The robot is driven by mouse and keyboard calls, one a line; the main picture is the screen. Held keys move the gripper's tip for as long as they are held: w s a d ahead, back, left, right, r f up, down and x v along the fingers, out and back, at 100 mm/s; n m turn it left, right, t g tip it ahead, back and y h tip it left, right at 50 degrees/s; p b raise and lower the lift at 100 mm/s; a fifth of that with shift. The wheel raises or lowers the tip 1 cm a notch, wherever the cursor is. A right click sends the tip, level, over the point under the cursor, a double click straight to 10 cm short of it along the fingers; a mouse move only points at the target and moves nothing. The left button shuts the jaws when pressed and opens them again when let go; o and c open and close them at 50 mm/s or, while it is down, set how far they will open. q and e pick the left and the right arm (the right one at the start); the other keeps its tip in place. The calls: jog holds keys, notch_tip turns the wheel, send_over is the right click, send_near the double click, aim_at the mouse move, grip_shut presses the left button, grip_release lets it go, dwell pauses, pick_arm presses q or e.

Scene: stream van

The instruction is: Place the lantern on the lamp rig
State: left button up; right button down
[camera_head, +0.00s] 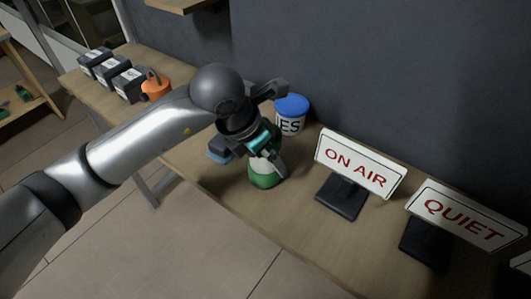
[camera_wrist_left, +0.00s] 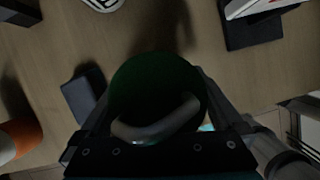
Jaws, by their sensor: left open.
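A green rounded object (camera_head: 263,176) with a pale upper part stands on the wooden bench; it may be the lantern. In the left wrist view the green body (camera_wrist_left: 155,78) shows a grey curved handle (camera_wrist_left: 158,122) close to my palm. My left gripper (camera_head: 262,160) is over it, open, with a finger on either side of the green body. I cannot tell whether the fingers touch it. An orange object (camera_head: 155,88) with a dark handle stands further left on the bench. I cannot make out a lamp rig. My right gripper is not in view.
A blue-lidded tub (camera_head: 291,115) stands behind the green object by the wall. An ON AIR sign (camera_head: 360,163) and a QUIET sign (camera_head: 462,218) stand to the right. Several dark boxes (camera_head: 112,72) sit at the far left. A dark blue item (camera_wrist_left: 84,92) lies close by.

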pick_arm(q)
jog(key=v, duration=1.2)
jog(key=shift+r+p, duration=0.1)
jog(key=shift+p, duration=0.25)
